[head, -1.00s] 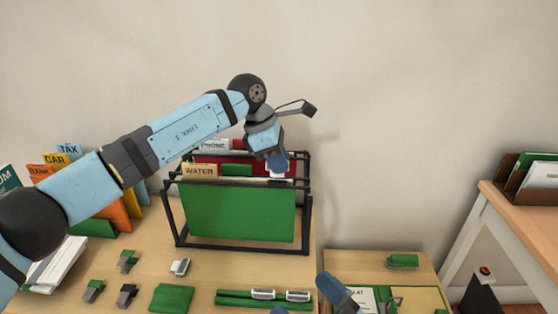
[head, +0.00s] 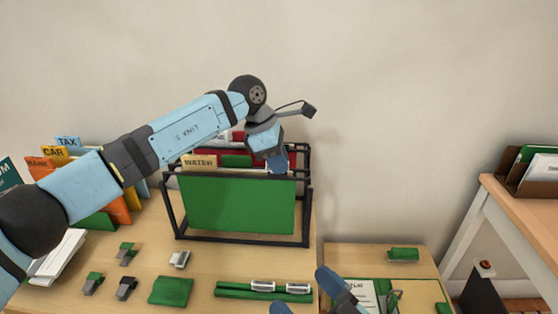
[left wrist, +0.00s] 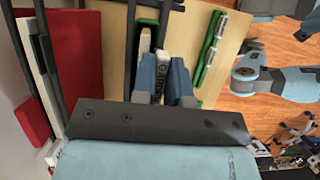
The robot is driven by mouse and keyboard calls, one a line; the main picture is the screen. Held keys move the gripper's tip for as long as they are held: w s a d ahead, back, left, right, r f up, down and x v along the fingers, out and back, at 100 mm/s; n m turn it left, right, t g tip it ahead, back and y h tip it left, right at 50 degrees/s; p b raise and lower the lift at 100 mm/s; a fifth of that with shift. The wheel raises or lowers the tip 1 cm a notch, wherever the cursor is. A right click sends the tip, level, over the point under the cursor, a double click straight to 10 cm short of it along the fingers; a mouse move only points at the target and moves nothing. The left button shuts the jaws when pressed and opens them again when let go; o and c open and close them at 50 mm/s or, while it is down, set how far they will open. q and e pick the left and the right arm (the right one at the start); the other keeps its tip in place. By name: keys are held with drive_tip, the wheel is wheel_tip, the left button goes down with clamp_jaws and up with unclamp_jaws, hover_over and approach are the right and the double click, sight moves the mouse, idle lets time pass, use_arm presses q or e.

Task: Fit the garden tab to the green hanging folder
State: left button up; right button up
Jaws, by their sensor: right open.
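A large green hanging folder (head: 237,205) fills the front of the black wire frame (head: 311,205). My left gripper (head: 277,165) is low at the frame's right end, above and behind the green folder's top edge. In the left wrist view, its blue fingers (left wrist: 163,85) are closed on a white tab (left wrist: 162,62) showing a letter "G", which looks like the garden tab. The folder hides the tab in the head view, so I cannot tell whether it touches the folder. My right gripper (head: 305,292) is open and empty at the bottom edge.
A yellow WATER tab (head: 199,161) stands in the frame, with a red folder (left wrist: 75,65) behind. A green strip with two clear tabs (head: 263,291), a green block (head: 170,291) and several small clips (head: 126,253) lie in front. Labelled folders (head: 66,160) stand at left.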

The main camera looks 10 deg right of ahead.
use_arm(q)
drive_tip(key=o, duration=0.4)
drive_tip(key=shift+o, duration=0.2)
drive_tip(key=p+v, duration=0.2)
drive_tip(key=v, duration=0.5)
drive_tip(key=shift+d, duration=0.1)
drive_tip(key=p+v, duration=0.1)
drive_tip(key=v, duration=0.5)
drive_tip(key=shift+r, duration=0.35)
use_arm(e)
drive_tip(key=shift+w+d+f+g+h, duration=0.1)
drive_tip(key=shift+d+f+g+h, duration=0.2)
drive_tip(key=shift+f+g+h, duration=0.15)
drive_tip(key=shift+w+d+f+g+h, duration=0.1)
drive_tip(key=shift+d+f+g+h, duration=0.2)
drive_tip(key=shift+f, duration=0.25)
drive_tip(key=shift+s+a, duration=0.1)
